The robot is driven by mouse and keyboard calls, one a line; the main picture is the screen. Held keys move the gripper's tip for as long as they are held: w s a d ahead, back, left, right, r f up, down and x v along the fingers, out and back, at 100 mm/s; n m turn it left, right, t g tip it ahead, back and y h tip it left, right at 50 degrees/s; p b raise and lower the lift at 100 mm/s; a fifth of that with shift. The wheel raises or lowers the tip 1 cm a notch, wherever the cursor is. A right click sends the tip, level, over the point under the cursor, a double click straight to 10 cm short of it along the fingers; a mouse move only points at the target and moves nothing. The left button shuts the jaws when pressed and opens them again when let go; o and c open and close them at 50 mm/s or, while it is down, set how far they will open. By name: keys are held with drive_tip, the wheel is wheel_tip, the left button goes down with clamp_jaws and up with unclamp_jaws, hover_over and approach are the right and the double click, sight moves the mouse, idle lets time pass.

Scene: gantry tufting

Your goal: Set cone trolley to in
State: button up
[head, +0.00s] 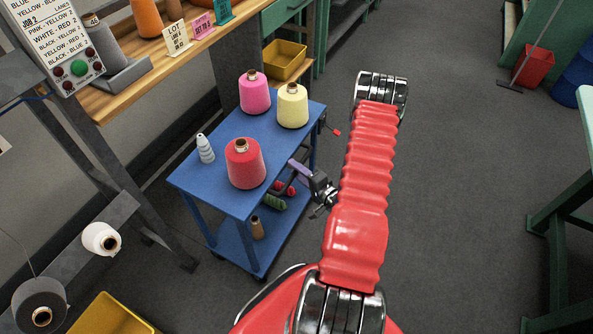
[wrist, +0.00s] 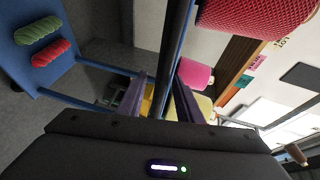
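The cone trolley (head: 205,180) is a blue two-tier cart beside the wooden-topped bench in the head view. My gripper (head: 297,168) is at the trolley's right side, by the top's edge. The red cone also shows there (wrist: 255,15).
The lower shelf (head: 232,248) holds a brown cone and green and red yarn. The wooden bench (head: 125,92) stands behind, with a yellow bin (head: 285,60) to its right. A green table leg (head: 548,240) stands far right. The floor (head: 450,200) between is clear.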

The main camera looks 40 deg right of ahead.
clamp_jaws()
idle(0.3)
drive_tip(key=shift+f, duration=0.1)
